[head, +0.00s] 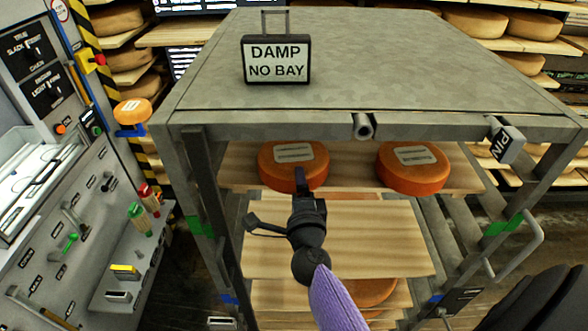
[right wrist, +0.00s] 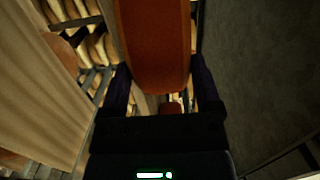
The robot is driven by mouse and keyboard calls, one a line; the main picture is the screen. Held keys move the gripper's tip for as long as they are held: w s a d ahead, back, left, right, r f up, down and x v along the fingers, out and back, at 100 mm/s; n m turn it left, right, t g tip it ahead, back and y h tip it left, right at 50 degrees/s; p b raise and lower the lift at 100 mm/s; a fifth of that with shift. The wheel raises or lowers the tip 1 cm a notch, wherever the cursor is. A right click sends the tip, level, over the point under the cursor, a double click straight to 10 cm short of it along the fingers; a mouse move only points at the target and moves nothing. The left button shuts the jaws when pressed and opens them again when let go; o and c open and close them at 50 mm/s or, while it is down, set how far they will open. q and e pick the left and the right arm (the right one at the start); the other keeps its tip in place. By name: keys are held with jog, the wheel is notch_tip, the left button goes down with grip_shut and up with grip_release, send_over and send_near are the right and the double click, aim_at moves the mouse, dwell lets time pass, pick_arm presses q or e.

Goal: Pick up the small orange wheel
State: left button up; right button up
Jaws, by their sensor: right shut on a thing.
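An orange wheel (head: 280,178) with a pale label on top is at the left of the rack's upper shelf board. My right gripper (head: 301,180) reaches in from below and is shut on this wheel at its front edge. In the right wrist view the orange wheel (right wrist: 155,45) fills the space between the two dark fingers of the gripper (right wrist: 163,85). I cannot tell whether the wheel touches the board. A second labelled orange wheel (head: 413,172) of similar size sits to the right. My left gripper is not in view.
A metal-topped rack (head: 390,60) stands over the wheels and carries a "DAMP NO BAY" sign (head: 276,60). A bare wooden board (head: 370,240) lies below the wheels. A small orange round item (head: 132,110) sits on a blue support at the left, beside a tool panel (head: 75,190).

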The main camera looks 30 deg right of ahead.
grip_shut()
jog(key=shift+w+r, duration=0.1)
